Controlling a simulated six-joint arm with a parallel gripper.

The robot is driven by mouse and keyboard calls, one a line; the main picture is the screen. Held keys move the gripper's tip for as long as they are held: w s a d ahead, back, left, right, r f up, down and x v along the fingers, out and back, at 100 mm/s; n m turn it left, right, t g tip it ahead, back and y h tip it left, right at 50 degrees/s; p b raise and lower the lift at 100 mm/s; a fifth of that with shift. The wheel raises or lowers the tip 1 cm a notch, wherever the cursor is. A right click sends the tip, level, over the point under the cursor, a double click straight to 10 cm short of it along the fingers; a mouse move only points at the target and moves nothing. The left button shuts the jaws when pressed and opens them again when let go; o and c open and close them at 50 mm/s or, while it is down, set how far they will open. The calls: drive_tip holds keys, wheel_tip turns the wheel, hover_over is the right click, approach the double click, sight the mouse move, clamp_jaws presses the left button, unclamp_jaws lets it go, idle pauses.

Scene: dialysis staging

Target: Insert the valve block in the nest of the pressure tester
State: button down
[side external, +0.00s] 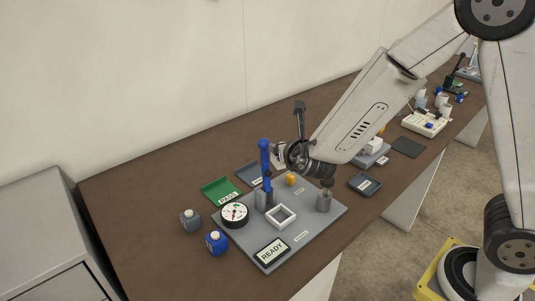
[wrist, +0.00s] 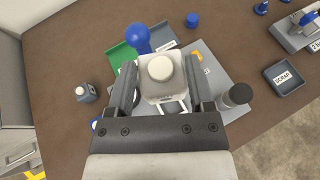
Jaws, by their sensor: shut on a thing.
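My gripper (wrist: 160,82) is shut on the valve block (wrist: 160,72), a pale block with a round cream cap on top. In the side view, my gripper (side external: 289,156) is above the back of the grey tester plate (side external: 318,233), and the block is mostly hidden there. The nest (side external: 281,216) is a white square frame on the plate, empty, forward of and below my gripper. In the wrist view, part of the nest (wrist: 184,106) shows below the block, apart from it. The blue-handled lever (side external: 265,158) stands upright beside the nest.
A dial gauge (side external: 234,214), READY display (side external: 271,251), grey cylinder (side external: 324,201) and orange knob (side external: 290,179) are on the plate. A green PASS tray (side external: 221,191) lies behind; a SCRAP tray (wrist: 284,77) lies right.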

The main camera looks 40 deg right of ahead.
wheel_tip(320, 180, down, 11)
idle(0.6)
drive_tip(key=shift+f, duration=0.4)
idle(0.3)
drive_tip(key=shift+f, duration=3.2)
drive_tip(key=shift+s+f, duration=0.2)
drive_tip(key=shift+f, duration=1.05)
drive_tip(key=shift+d+f, duration=0.1)
drive_tip(key=shift+f, duration=0.05)
unclamp_jaws()
drive_tip(key=shift+w, duration=0.1)
